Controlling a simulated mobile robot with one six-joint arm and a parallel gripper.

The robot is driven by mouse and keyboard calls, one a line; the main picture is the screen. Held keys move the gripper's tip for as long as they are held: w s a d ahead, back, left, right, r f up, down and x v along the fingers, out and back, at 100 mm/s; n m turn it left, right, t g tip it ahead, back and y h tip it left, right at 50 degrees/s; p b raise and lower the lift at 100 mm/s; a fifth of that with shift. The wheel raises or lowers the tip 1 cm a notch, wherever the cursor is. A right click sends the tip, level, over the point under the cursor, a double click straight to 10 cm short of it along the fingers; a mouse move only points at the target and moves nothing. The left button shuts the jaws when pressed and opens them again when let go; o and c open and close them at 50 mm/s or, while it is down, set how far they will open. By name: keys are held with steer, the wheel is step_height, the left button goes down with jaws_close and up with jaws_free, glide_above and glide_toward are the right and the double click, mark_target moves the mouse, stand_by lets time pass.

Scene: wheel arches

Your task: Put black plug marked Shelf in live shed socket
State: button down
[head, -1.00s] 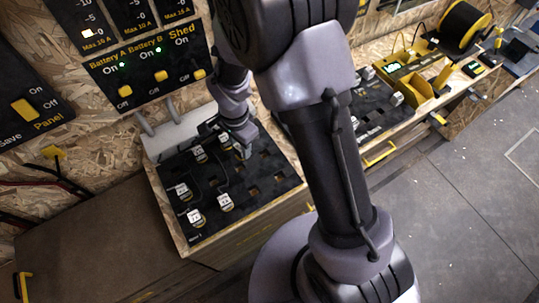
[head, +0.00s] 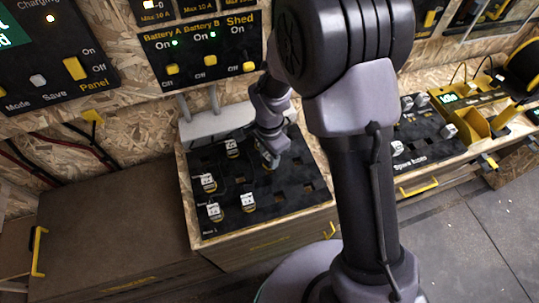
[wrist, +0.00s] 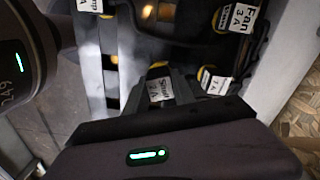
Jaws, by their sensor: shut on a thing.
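My gripper (wrist: 160,88) is shut on a plug (wrist: 160,90) whose white label seems to read Shelf, 2 A. In the head view my gripper (head: 268,158) is low over the dark socket board (head: 285,205), near its back edge. Whether the held plug sits in a socket or just above it I cannot tell. A plug labelled Fan 3 A (wrist: 240,18) and a plug labelled 7 A (wrist: 217,84) are close by in the wrist view. The board has empty square sockets on its right half. The Shed switch (head: 249,67) looks down, with no lit lamp visible beside it.
Several plugs stand on the board's left half, one at the front left (head: 215,212). Battery A and B switches (head: 211,60) have green lamps. A Spare fuses board (head: 415,150) is to the right. A black cable (wrist: 205,42) lies near the Fan plug.

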steer(key=shift+f+b, duration=0.2)
steer(key=shift+b, duration=0.1)
steer(key=shift+f+b, duration=0.55)
steer(key=shift+f, duration=0.05)
steer(key=shift+f+b, duration=0.65)
steer(key=shift+f, duration=0.05)
steer(key=shift+f, duration=0.1)
stand_by(0.5)
steer(key=shift+c, duration=2.4)
jaws_free()
